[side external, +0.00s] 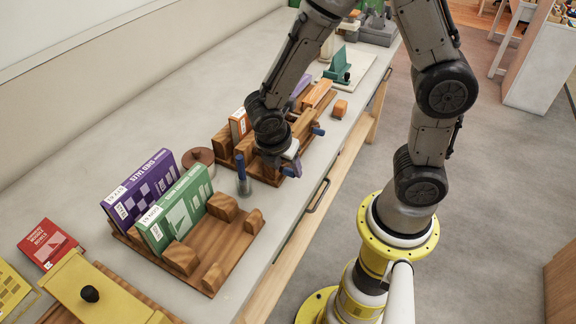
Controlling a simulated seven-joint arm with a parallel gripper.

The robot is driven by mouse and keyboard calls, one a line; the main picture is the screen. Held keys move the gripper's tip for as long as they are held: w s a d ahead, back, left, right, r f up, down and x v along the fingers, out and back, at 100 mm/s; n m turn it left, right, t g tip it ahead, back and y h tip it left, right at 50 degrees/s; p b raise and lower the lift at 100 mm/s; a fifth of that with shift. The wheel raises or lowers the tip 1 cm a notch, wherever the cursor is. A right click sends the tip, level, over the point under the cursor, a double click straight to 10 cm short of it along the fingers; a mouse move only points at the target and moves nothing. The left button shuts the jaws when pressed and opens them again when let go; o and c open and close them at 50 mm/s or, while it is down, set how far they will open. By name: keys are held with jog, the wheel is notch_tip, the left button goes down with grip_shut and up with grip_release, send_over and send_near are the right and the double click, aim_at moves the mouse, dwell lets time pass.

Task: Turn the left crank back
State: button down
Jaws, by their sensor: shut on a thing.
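A wooden stand (221,141) on the bench holds upright books and has small blue parts on its right side. One blue knob (318,131) sticks out at the far part. The left crank, with a blue handle (291,171), shows at the nearer end, partly covered by my gripper. My gripper (289,161) reaches down over this end, shut on the left crank's handle. The fingertips are small and partly hidden by the wrist, so the exact grip is unclear.
A metal holder with a blue rod (241,170) stands close left of my gripper. A nearer wooden rack (233,247) holds a purple book (143,187) and a green book (178,212). A brown round lid (198,157) sits behind. An orange block (340,109) lies to the right.

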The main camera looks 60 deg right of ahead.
jog(key=shift+s+d, duration=0.2)
jog(key=shift+s, duration=0.3)
jog(key=d+y, duration=1.1)
jog(key=y, duration=0.8)
jog(key=shift+d+f+y, duration=0.3)
jog(key=shift+w, duration=0.1)
jog(key=shift+c, duration=2.2)
grip_release()
jog(key=shift+w+d, duration=0.1)
jog(key=shift+d, duration=0.05)
